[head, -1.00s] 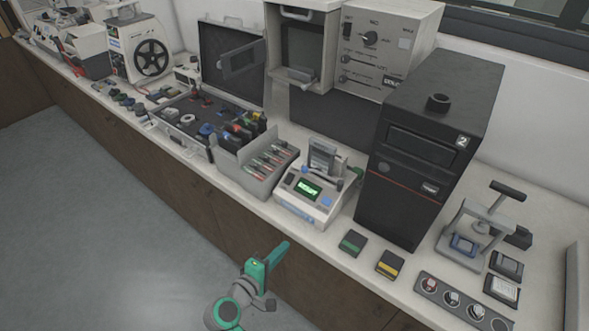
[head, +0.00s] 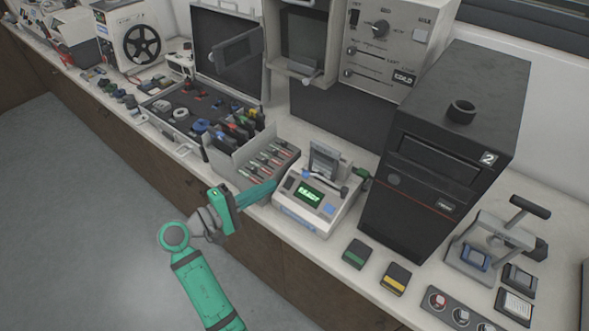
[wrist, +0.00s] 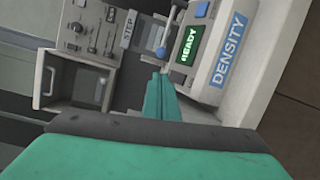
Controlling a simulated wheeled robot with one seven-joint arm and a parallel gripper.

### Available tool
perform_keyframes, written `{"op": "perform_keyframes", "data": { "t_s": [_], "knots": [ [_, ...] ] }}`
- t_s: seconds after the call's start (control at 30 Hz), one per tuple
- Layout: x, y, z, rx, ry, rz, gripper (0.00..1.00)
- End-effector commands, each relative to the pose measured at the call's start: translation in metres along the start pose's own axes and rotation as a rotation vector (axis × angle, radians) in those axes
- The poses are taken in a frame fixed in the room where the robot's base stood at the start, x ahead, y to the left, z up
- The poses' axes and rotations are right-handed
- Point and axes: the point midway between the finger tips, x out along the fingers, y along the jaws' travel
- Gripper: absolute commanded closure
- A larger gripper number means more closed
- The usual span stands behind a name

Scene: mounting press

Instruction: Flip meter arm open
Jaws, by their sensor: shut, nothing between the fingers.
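The density meter (head: 290,219) is a pale box on the bench with a lit green READY display (head: 308,194) and blue buttons. Its grey arm (head: 324,179) lies low across the top, in front of an upright grey plate. In the wrist view the meter (wrist: 245,20) fills the upper right, with a DENSITY label. My gripper (head: 271,188) is shut and empty, at the meter's left front, beside the grey bin. In the wrist view its closed green fingers (wrist: 158,80) point toward the meter's side. Whether the fingertips touch the meter I cannot tell.
A grey bin (head: 229,168) of coloured strips stands left of the meter. A tall black tower (head: 408,205) marked 2 stands close on its right. Green (head: 355,254) and yellow (head: 396,279) blocks lie in front. Open floor is at lower left.

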Motion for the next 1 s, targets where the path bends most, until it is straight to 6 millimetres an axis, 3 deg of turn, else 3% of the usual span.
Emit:
{"op": "perform_keyframes", "data": {
  "t_s": [0.27, 0.7, 1.0],
  "knots": [
    [0.010, 0.000, 0.000, 0.000, -0.001, 0.000, 1.00],
    [0.080, -0.001, 0.001, 0.001, -0.001, -0.001, 1.00],
    [0.100, 0.000, 0.000, 0.001, 0.001, 0.000, 1.00]
  ]
}}
